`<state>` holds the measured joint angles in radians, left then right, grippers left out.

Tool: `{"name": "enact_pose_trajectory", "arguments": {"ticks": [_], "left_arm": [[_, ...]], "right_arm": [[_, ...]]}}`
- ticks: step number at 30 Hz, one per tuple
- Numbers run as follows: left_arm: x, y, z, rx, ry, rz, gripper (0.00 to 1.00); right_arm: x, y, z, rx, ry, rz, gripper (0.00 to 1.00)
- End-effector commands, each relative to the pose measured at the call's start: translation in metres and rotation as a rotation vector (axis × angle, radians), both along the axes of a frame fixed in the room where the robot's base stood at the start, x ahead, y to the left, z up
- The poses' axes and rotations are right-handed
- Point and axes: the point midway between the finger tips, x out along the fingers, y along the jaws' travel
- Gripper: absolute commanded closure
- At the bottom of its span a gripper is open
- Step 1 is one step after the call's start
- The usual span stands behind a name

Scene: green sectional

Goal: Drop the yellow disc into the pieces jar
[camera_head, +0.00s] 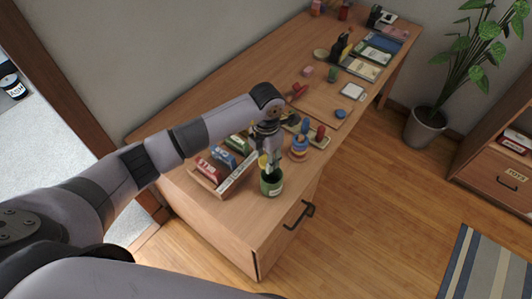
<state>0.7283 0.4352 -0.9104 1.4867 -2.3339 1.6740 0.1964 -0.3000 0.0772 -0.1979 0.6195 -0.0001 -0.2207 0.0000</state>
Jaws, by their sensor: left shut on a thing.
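My left arm reaches in from the left, and its gripper (268,168) points down at the mouth of a green jar (271,186) with a pale label. The jar stands upright near the front edge of the wooden desk. A small yellow piece, the yellow disc (263,161), shows between the fingers, which are shut on it. The disc is partly hidden by the fingers. I cannot tell whether the fingertips are above the rim or slightly inside it. My right gripper is not in view.
A ring stacker (299,148) stands close right of the jar. A wooden tray (207,185) with small boxes lies left of it. Pegs on a board are behind. Books and cards (360,70) lie farther along the desk (225,212). A potted plant (424,127) stands on the floor.

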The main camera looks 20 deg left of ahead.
Motion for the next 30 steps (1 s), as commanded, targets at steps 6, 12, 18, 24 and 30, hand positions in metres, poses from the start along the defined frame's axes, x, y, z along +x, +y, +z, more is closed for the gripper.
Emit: {"name": "enact_pose_trajectory", "arguments": {"ticks": [6, 12, 18, 24, 30], "left_arm": [[-0.001, 0.000, -0.027, 0.000, 0.001, -0.004, 0.77], [0.000, 0.000, -0.049, 0.000, 0.001, -0.003, 0.77], [0.000, 0.000, -0.055, 0.000, 0.000, -0.005, 0.77], [0.000, 0.000, -0.054, 0.000, 0.000, -0.005, 0.62], [0.000, 0.000, -0.054, 0.000, 0.000, -0.005, 0.49]], "right_arm": [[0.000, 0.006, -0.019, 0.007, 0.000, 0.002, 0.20], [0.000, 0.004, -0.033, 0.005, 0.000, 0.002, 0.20], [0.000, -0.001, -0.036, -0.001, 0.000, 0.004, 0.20], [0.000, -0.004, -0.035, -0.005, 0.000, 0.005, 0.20], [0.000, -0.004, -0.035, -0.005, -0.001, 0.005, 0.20]]}}
